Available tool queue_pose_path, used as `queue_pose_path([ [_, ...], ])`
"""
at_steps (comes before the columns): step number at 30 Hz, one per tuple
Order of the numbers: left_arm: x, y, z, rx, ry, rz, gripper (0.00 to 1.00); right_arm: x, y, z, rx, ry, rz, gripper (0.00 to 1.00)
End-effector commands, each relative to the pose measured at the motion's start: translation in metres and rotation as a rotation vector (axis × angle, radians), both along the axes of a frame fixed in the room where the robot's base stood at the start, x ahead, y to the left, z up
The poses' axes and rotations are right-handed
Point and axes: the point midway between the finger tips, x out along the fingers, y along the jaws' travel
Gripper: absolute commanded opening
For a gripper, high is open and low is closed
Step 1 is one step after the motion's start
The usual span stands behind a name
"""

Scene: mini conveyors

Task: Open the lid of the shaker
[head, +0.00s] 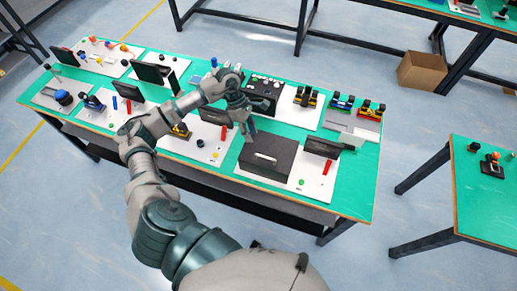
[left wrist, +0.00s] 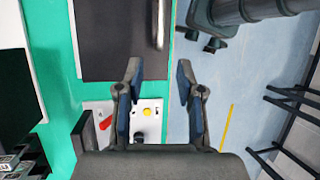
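The shaker is a dark grey box with a flat lid (head: 275,150) on a white board on the green table. A light bar-shaped handle (head: 265,158) runs along its near side. The lid looks closed. In the left wrist view the box top (left wrist: 108,45) is at the upper middle, with the silver handle (left wrist: 158,22) at its right edge. My left gripper (head: 248,132) is above the box's far-left part in the head view. Its fingers (left wrist: 159,85) are apart, with nothing between them. Whether it touches the box is unclear. My right gripper is not seen.
A dark upright screen (head: 323,148), a red switch (head: 327,167) and a green button (head: 301,182) are right of the box. Several other boards with devices cover the table. A second green table (head: 480,200) stands at the right, with floor between.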

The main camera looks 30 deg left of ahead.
Motion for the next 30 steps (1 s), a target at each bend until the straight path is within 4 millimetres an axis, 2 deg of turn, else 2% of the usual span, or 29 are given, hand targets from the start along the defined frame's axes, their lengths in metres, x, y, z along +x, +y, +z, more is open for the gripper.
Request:
queue_pose_path([
  [6, -0.006, -0.023, -0.044, -0.001, 0.003, -0.002, 0.37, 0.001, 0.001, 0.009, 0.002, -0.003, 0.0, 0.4],
  [12, -0.008, -0.039, -0.071, 0.002, 0.001, -0.002, 0.37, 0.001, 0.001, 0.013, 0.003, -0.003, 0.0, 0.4],
  [18, -0.008, -0.041, -0.081, 0.0, -0.001, 0.0, 0.37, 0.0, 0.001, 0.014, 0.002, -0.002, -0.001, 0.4],
  [25, -0.009, -0.039, -0.082, -0.001, -0.001, 0.001, 0.37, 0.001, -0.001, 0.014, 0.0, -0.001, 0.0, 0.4],
  [29, -0.009, -0.039, -0.082, -0.001, 0.0, 0.0, 0.05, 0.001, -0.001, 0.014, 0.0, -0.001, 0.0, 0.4],
  [30, -0.009, -0.039, -0.082, -0.001, 0.0, 0.0, 0.0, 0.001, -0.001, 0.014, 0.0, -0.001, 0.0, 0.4],
])
